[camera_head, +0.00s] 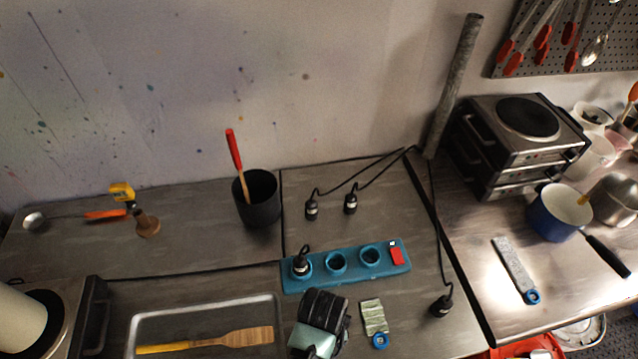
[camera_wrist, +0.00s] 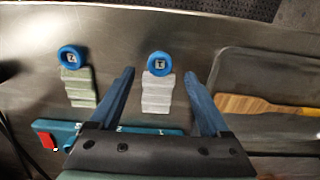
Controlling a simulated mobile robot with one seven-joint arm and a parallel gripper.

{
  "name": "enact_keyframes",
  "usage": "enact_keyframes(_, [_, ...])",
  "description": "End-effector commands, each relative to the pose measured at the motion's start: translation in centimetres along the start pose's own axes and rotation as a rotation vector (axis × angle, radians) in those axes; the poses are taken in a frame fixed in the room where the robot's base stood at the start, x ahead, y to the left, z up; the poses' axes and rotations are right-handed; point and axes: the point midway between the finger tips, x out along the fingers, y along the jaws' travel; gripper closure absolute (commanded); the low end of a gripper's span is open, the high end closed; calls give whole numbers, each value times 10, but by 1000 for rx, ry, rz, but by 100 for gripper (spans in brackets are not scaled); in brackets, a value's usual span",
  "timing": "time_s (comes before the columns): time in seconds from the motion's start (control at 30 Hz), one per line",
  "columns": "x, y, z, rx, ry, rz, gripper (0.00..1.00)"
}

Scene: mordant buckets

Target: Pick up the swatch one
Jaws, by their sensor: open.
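Swatch one (camera_wrist: 158,92) is a pale, crinkled strip with a round blue tag (camera_wrist: 157,64), whose white label seems to read 1. It lies flat on the grey counter. In the wrist view it shows between the two blue fingers of my gripper (camera_wrist: 159,74), which is open and holds nothing. I cannot tell how high the fingers are above it. In the head view my gripper hides this swatch. A second, greenish swatch (camera_wrist: 79,86) with a blue tag, seemingly marked 2, lies to its left; it also shows in the head view (camera_head: 374,316).
A teal socket strip (camera_head: 345,264) with a plug lies close behind the swatches. A metal tray (camera_head: 148,317) with a wooden spatula (camera_head: 240,338) is to the left. A grey tagged strip (camera_head: 512,268) lies on the right counter. A black pot (camera_head: 259,200) stands at the back.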

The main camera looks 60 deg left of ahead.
Motion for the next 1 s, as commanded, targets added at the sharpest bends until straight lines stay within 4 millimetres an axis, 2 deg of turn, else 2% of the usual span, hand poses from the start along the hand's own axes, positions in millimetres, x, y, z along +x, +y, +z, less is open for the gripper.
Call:
enact_keyframes(0.2, [24, -1, 1, 0, 0, 0, 20])
enact_keyframes(0.5, [27, 0, 1, 1, 1, 0, 22])
enact_keyframes(0.93, [27, 0, 1, 0, 1, 0, 99])
enact_keyframes(1.0, [27, 0, 1, 0, 1, 0, 100])
